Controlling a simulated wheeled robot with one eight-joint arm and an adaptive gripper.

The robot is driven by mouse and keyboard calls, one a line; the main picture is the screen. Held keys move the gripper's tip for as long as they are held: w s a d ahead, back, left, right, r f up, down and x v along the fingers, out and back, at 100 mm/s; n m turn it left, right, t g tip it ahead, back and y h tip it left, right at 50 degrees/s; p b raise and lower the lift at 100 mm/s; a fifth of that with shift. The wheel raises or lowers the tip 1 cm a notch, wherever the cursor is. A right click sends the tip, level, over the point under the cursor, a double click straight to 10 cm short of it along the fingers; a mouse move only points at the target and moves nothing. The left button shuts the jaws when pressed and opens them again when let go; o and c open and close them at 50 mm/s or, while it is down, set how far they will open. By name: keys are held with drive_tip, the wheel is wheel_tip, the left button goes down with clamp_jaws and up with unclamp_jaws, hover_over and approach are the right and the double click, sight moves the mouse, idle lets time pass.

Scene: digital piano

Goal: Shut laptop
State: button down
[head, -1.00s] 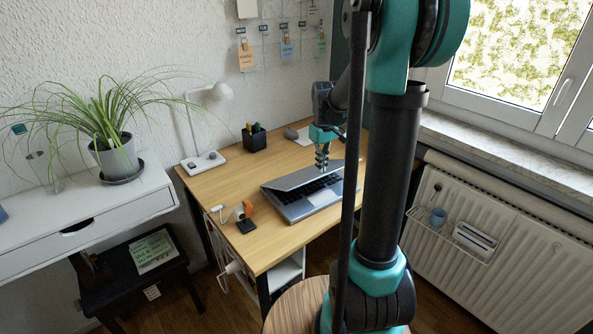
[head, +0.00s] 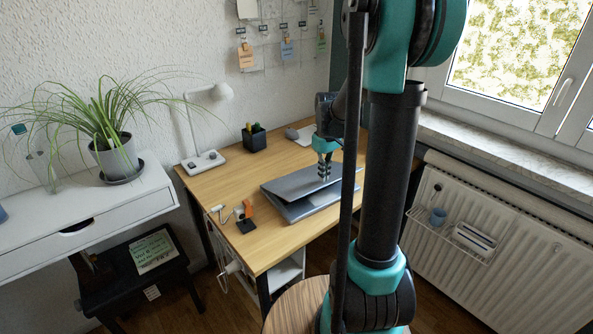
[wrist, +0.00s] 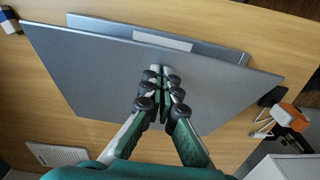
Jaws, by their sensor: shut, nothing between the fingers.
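The keyboard is hidden. My gripper (head: 324,172) is shut and empty, pointing down at the lid near its back right part; it looks to be touching or just above it. In the wrist view the closed fingers (wrist: 160,92) are over the middle of the lid (wrist: 95,75), and a strip of the base (wrist: 215,48) shows past the lid's edge.
A small dark stand with an orange item (head: 247,220) is left of the laptop on the desk (head: 215,190).

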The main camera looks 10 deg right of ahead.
sight(326, 183)
drive_tip(key=shift+s+d+f, duration=0.15)
drive_tip(key=shift+s+f, duration=0.15)
drive_tip(key=shift+f, duration=0.45)
drive_tip(key=shift+s+d+f, duration=0.1)
drive_tip(key=shift+s+f, duration=0.2)
drive_tip(key=shift+f, duration=0.4)
drive_tip(key=shift+f, duration=0.15)
drive_tip(key=shift+s+d+f, duration=0.1)
drive_tip(key=shift+s+f, duration=0.1)
drive_tip(key=shift+f, duration=0.5)
drive_tip(key=shift+s+d+f, duration=0.1)
drive_tip(key=shift+s+f, duration=0.05)
drive_tip(key=shift+f, duration=0.65)
drive_tip(key=shift+w+a+r, duration=0.15)
drive_tip(key=shift+w+r, duration=0.15)
drive_tip(key=shift+r, duration=1.05)
drive_tip(key=shift+w+a+r, duration=0.15)
drive_tip(key=shift+w+r, duration=0.15)
drive_tip(key=shift+r, duration=1)
drive_tip(key=shift+w+a+r, duration=0.15)
drive_tip(key=shift+w+r, duration=0.15)
drive_tip(key=shift+r, duration=1.05)
